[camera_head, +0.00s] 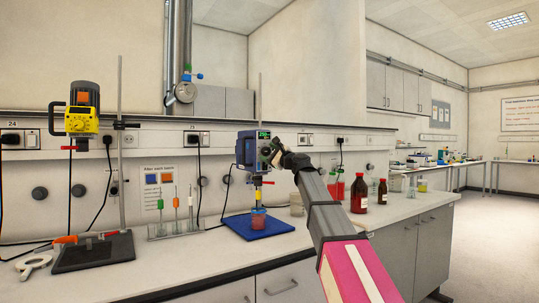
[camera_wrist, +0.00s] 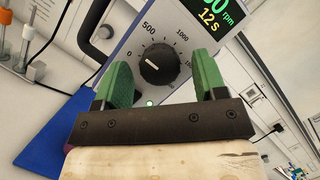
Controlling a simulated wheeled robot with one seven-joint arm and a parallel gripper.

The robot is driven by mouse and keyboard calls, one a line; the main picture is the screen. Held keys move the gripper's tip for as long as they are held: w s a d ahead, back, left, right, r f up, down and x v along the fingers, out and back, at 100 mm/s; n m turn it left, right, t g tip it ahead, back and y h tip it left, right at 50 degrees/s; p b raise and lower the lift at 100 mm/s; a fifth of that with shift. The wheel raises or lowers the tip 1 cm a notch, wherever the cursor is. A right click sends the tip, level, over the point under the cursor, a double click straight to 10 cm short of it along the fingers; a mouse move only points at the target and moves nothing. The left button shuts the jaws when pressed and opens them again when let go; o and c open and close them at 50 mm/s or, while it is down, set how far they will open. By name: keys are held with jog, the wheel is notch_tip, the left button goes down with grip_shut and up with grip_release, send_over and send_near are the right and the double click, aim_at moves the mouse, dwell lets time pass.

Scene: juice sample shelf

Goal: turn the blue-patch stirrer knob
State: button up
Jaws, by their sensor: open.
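My gripper (camera_wrist: 163,60) is open, with one green finger to each side of the knob in the picture. I cannot tell whether either finger touches it. In the head view my gripper (camera_head: 272,151) is at the stirrer's front and hides the knob.
A yellow stirrer (camera_head: 82,122) hangs on a stand over a dark base (camera_head: 92,252) at left. A rack with small coloured-top tools (camera_head: 176,229) stands between the two stirrers. Brown bottles (camera_head: 359,194) and red-filled bottles (camera_head: 339,187) stand right of my arm. The front bench strip is clear.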

jog(key=c, duration=0.9)
jog(key=shift+n, duration=0.5)
jog(key=shift+d+r+n+g, duration=0.1)
jog(key=shift+n+g, duration=0.55)
jog(key=shift+n, duration=0.8)
jog(key=shift+n+g, duration=0.65)
jog(key=shift+n, duration=0.8)
jog(key=o, duration=0.9)
jog(key=r+v, duration=0.1)
jog(key=v, duration=0.9)
jog(key=shift+s+d+f, duration=0.25)
jog(key=shift+d+f, duration=0.1)
jog(key=shift+f, duration=0.1)
